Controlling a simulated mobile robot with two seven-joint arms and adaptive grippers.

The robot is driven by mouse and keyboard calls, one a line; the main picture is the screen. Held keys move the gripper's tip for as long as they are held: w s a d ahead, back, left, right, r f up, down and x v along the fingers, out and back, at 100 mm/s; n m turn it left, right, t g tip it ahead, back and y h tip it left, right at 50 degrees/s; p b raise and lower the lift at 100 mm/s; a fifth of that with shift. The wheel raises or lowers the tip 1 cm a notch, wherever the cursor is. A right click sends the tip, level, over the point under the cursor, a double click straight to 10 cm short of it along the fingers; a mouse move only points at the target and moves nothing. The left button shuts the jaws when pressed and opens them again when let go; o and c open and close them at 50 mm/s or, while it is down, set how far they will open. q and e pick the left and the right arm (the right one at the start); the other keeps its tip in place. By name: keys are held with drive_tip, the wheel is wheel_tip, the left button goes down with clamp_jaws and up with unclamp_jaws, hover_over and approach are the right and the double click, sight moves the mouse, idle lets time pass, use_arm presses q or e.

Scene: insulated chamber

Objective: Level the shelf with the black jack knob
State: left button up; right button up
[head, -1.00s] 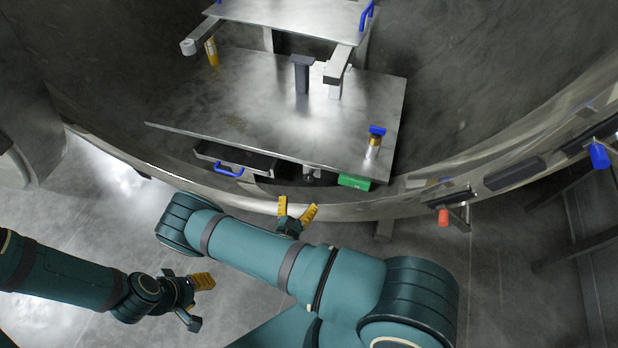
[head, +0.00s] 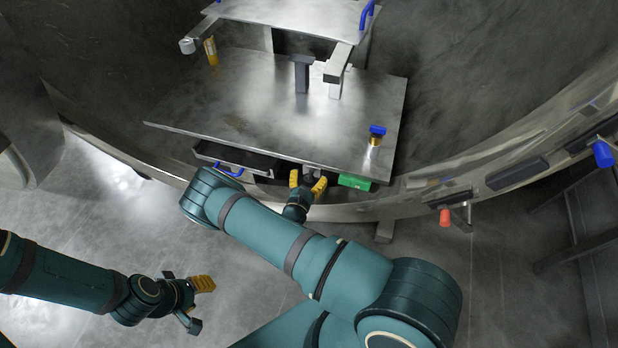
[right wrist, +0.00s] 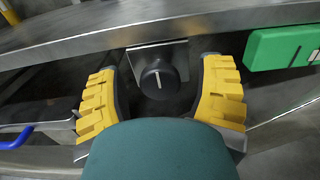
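The large metal shelf (head: 260,110) in the chamber is tilted, its left end and right end at different heights. The black jack knob (right wrist: 160,79) is round with a white line, on a metal plate under the shelf's front edge. The line stands close to upright in the right wrist view. My right gripper (head: 308,180) is open, its yellow fingers on either side of the knob; in the right wrist view (right wrist: 160,90) gaps show between fingers and knob. My left gripper (head: 202,300) is open and empty over the floor, far from the shelf.
A green box (head: 355,182) is just right of the knob under the shelf. An open drawer with a blue handle (head: 228,170) is to its left. A blue-topped cylinder (head: 376,135) stands on the shelf's right. The chamber rim (head: 420,207) runs below.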

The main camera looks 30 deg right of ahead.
clamp_jaws()
drive_tip(key=shift+n, duration=0.4)
drive_tip(key=n, duration=0.5)
drive_tip(key=n+b, duration=0.1)
drive_tip(key=n, duration=0.5)
drive_tip(key=shift+n, duration=0.4)
drive_tip(key=n, duration=0.5)
drive_tip(key=n+b, duration=0.1)
drive_tip(key=n, duration=0.5)
drive_tip(key=shift+n, duration=0.3)
